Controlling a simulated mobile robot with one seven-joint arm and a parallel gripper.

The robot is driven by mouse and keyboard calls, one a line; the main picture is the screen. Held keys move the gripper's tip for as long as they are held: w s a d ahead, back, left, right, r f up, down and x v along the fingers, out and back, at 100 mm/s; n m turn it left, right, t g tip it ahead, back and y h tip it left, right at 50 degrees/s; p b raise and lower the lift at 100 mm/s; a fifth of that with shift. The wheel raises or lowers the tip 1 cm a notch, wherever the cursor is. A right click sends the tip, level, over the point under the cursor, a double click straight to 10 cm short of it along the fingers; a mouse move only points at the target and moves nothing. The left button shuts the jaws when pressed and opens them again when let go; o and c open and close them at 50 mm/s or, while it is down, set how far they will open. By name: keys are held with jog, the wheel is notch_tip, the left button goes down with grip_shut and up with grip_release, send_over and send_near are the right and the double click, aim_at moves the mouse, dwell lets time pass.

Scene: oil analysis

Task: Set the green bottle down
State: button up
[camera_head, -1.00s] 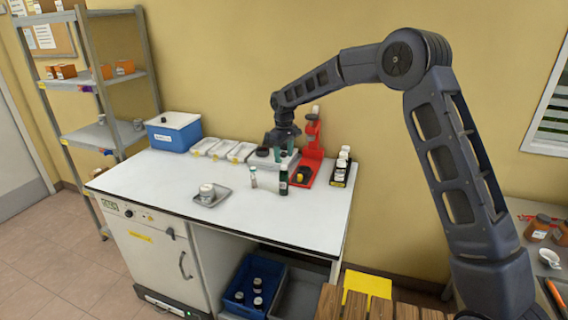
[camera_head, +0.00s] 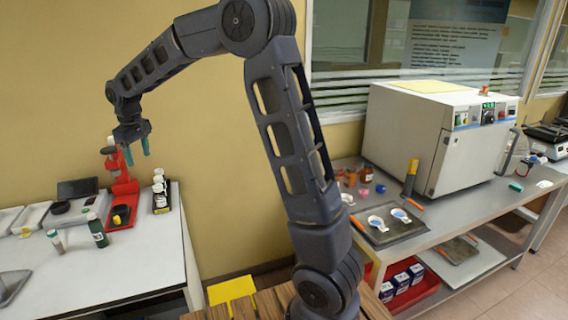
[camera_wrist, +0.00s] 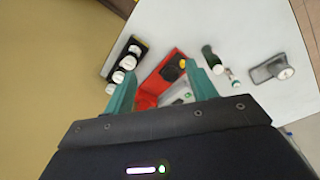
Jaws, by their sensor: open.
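My gripper (camera_head: 138,155) has teal fingers and hangs above the bench, up and to the right of the bottle. In the wrist view my gripper (camera_wrist: 161,80) is open, with nothing held between its fingers.
A red stand (camera_head: 122,190) is close to the bottle, and a black rack of white-capped bottles (camera_head: 160,190) is to its right. A small vial (camera_head: 56,241) stands left of the bottle. A metal table (camera_head: 430,225) with a large oven (camera_head: 405,135) is at the right.

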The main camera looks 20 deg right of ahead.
jog(key=s+d+r+m+t, duration=0.15)
jog(key=s+d+r, duration=0.3)
jog(key=d, duration=0.85)
jog(key=s+d+r+m, duration=0.3)
jog(key=s+d, duration=0.3)
jog(key=d, duration=0.7)
jog(key=s+d+f+m+t, duration=0.1)
jog(key=s+d+f+m, duration=0.1)
jog(key=s+d, duration=0.5)
jog(key=s+d+f+m+t, duration=0.1)
jog(key=s+d+f+m, duration=0.2)
jog(key=s+d, duration=0.5)
jog(key=s, duration=0.4)
jog(key=shift+m, duration=0.35)
